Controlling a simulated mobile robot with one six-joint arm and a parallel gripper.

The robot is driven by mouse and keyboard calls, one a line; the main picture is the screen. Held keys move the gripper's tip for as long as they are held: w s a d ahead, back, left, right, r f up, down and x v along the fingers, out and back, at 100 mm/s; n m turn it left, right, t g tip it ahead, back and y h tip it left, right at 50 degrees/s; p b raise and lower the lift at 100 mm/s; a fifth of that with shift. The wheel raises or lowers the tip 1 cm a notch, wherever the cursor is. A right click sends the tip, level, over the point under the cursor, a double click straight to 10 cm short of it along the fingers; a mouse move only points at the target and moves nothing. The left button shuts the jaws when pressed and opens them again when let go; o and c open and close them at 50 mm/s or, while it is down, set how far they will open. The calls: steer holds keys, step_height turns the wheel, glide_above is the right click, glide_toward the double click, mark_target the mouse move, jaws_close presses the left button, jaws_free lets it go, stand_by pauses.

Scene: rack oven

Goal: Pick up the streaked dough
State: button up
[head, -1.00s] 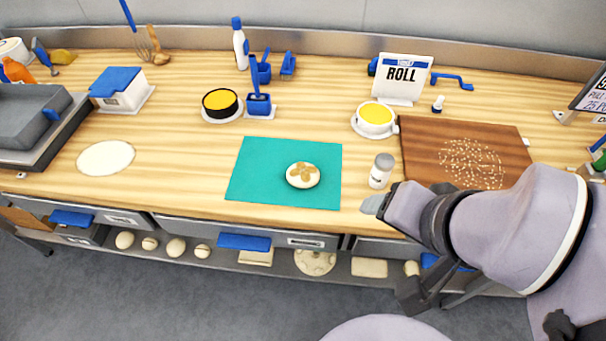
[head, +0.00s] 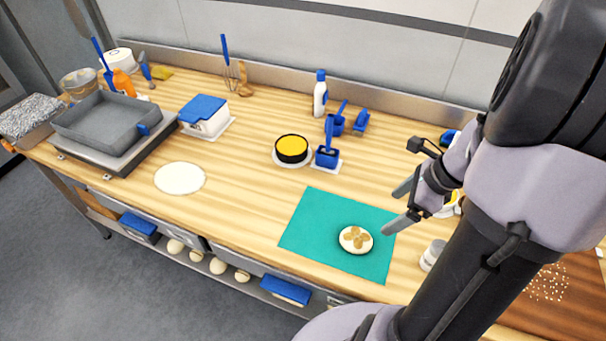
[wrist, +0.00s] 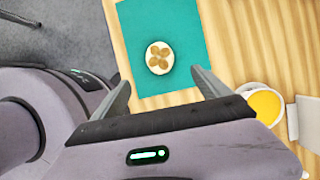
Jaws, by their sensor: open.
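The streaked dough (head: 355,239) is a pale round with brown patches on top. It lies on the teal mat (head: 310,217), towards the mat's right front part. It also shows in the wrist view (wrist: 160,57), beyond and between my fingertips. My gripper (head: 394,208) is open and empty, above the table by the mat's right edge, with the dough to its left. In the wrist view my two fingers (wrist: 163,82) are spread apart and do not touch the dough.
A white-capped shaker (head: 433,255) stands right of the mat. A bowl of yellow filling (wrist: 266,105) is right of my gripper. A black-rimmed yellow bowl (head: 292,149) and a blue holder (head: 327,157) stand behind the mat. A flat white disc (head: 180,178) lies left, with clear wood between.

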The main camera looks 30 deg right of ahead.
steer(key=b, duration=0.5)
glide_above(357, 238)
steer(key=s+d, duration=0.2)
step_height(357, 238, down, 11)
steer(key=shift+s+a+r, duration=0.1)
steer(key=shift+a, duration=0.05)
steer(key=b+x, duration=0.3)
steer(key=x, duration=0.3)
steer(key=shift+s+b, duration=0.1)
steer(key=shift+b, duration=0.3)
steer(key=shift+c, duration=0.7)
steer(key=c, duration=1.5)
